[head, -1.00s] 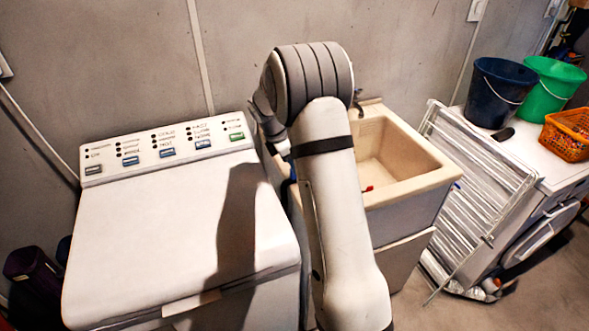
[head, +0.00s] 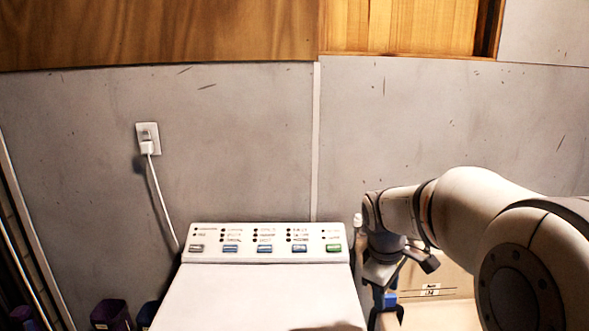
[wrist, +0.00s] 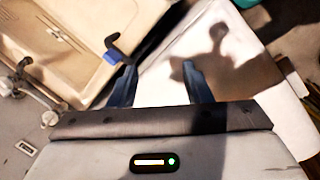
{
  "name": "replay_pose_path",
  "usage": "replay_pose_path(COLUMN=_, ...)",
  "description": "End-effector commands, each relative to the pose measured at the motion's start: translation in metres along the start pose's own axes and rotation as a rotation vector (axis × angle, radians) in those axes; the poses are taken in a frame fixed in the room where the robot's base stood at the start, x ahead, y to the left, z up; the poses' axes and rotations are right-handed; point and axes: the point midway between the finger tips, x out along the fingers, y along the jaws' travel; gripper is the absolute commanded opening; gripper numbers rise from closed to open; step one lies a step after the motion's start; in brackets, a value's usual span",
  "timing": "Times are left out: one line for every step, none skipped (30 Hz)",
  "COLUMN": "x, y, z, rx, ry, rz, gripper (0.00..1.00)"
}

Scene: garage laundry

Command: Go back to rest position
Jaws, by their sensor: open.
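My gripper (head: 386,313) hangs at the right edge of the white washing machine (head: 262,290) in the head view, beside the beige sink (head: 440,314). In the wrist view the two blue-grey fingers of my gripper (wrist: 160,84) stand apart with nothing between them. Below them lies the white top of the machine (wrist: 160,62), with the arm's shadow on it. The sink (wrist: 70,45) is at the upper left there. My arm is bent and fills the right side of the head view.
A small dark hooked piece with a blue part (wrist: 113,50) shows by the left finger; I cannot tell what it is. Behind the machine is a grey wall with a socket and plug (head: 148,140). Wooden cabinets (head: 160,32) hang above. A dark purple container (head: 112,314) stands left of the machine.

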Motion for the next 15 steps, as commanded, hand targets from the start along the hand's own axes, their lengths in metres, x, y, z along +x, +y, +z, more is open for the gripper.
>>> replay_pose_path(x=-0.01, y=-0.017, z=0.011, rx=0.081, ry=0.027, rz=0.004, gripper=0.45)
replay_pose_path(x=-0.014, y=-0.027, z=0.016, rx=0.135, ry=0.042, rz=0.002, gripper=0.45)
replay_pose_path(x=-0.018, y=-0.04, z=0.024, rx=0.204, ry=0.06, rz=-0.001, gripper=0.45)
replay_pose_path(x=-0.021, y=-0.049, z=0.029, rx=0.256, ry=0.074, rz=-0.005, gripper=0.45)
replay_pose_path(x=-0.024, y=-0.059, z=0.035, rx=0.309, ry=0.088, rz=-0.009, gripper=0.45)
replay_pose_path(x=-0.027, y=-0.072, z=0.042, rx=0.378, ry=0.107, rz=-0.015, gripper=0.45)
replay_pose_path(x=-0.028, y=-0.081, z=0.048, rx=0.429, ry=0.121, rz=-0.02, gripper=0.45)
replay_pose_path(x=-0.029, y=-0.09, z=0.053, rx=0.478, ry=0.134, rz=-0.025, gripper=0.45)
replay_pose_path(x=-0.03, y=-0.102, z=0.059, rx=0.541, ry=0.15, rz=-0.035, gripper=0.45)
replay_pose_path(x=-0.03, y=-0.11, z=0.063, rx=0.586, ry=0.161, rz=-0.041, gripper=0.45)
replay_pose_path(x=-0.03, y=-0.117, z=0.067, rx=0.627, ry=0.171, rz=-0.047, gripper=0.45)
replay_pose_path(x=-0.029, y=-0.126, z=0.072, rx=0.676, ry=0.184, rz=-0.056, gripper=0.45)
replay_pose_path(x=-0.029, y=-0.132, z=0.075, rx=0.709, ry=0.192, rz=-0.061, gripper=0.45)
replay_pose_path(x=-0.028, y=-0.137, z=0.078, rx=0.739, ry=0.199, rz=-0.067, gripper=0.45)
replay_pose_path(x=-0.028, y=-0.143, z=0.081, rx=0.773, ry=0.207, rz=-0.074, gripper=0.45)
